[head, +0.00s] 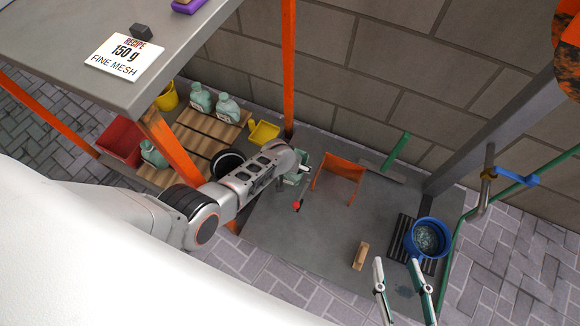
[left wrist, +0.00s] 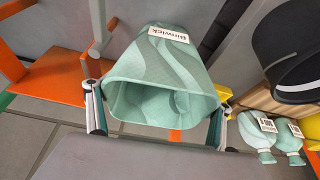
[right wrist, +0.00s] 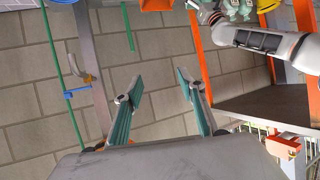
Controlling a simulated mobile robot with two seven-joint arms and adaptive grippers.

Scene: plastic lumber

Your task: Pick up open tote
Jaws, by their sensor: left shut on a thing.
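The open tote (left wrist: 165,75) is pale green with a wavy pattern and a "Binwick" label, and its wide mouth faces the left wrist camera. My left gripper (left wrist: 157,95) is shut on it, with one finger at each side of the mouth. In the head view a small part of the tote (head: 296,180) shows at the end of my left arm; the rest is hidden by the gripper. My right gripper (head: 397,264) is open and empty at the lower right. Its two fingers also stand apart in the right wrist view (right wrist: 160,80).
An orange stand (head: 342,165) is close to the right of my left gripper. A blue bucket (head: 427,238) and a wooden block (head: 361,256) are near my right gripper. An orange post (head: 289,60) rises behind.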

